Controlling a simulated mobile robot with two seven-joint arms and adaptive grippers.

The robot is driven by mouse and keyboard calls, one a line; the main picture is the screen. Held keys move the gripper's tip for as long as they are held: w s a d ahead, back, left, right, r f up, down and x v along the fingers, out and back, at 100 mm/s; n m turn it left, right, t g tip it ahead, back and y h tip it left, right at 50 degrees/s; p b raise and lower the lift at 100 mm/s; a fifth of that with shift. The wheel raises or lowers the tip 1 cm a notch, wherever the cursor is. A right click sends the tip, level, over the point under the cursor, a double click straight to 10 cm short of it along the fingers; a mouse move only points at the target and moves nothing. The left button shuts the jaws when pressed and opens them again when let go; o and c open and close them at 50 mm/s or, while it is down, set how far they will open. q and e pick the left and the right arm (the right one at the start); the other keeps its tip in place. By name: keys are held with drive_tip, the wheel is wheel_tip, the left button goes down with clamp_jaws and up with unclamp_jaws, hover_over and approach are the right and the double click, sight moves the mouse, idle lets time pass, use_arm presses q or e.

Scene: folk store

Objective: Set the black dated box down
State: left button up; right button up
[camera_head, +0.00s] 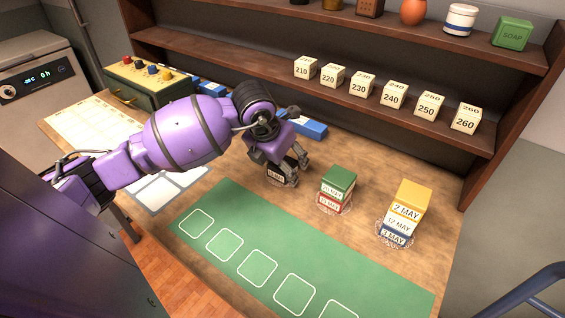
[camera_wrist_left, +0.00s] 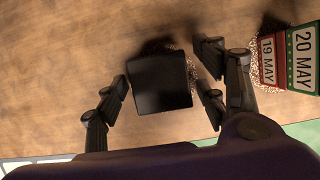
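The black box (camera_wrist_left: 160,82) shows its plain dark top in the left wrist view, between the fingers of my left gripper (camera_wrist_left: 165,86). In the head view only a low part of the box (camera_head: 274,177), with a pale label, shows under my left gripper (camera_head: 283,172); its date cannot be read. The box appears to be down at table level, with a lace doily edge showing beside it. The fingers stand on both sides of the box, with a small gap at the right; they look open around it. My right gripper is not in view.
Right of the box are a green-and-red stack (camera_head: 337,187) and a yellow, white and blue stack (camera_head: 405,212), each on a doily. A green mat (camera_head: 300,250) with white outlined squares lies in front. Numbered blocks (camera_head: 393,95) line the shelf behind. Blue blocks (camera_head: 308,127) lie behind my arm.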

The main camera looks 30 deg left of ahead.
use_arm(q)
drive_tip(key=shift+r, duration=0.1)
drive_tip(key=shift+r, duration=0.3)
drive_tip(key=v, duration=1.1)
drive_tip(key=shift+s+r, duration=0.15)
drive_tip(key=shift+r, duration=0.15)
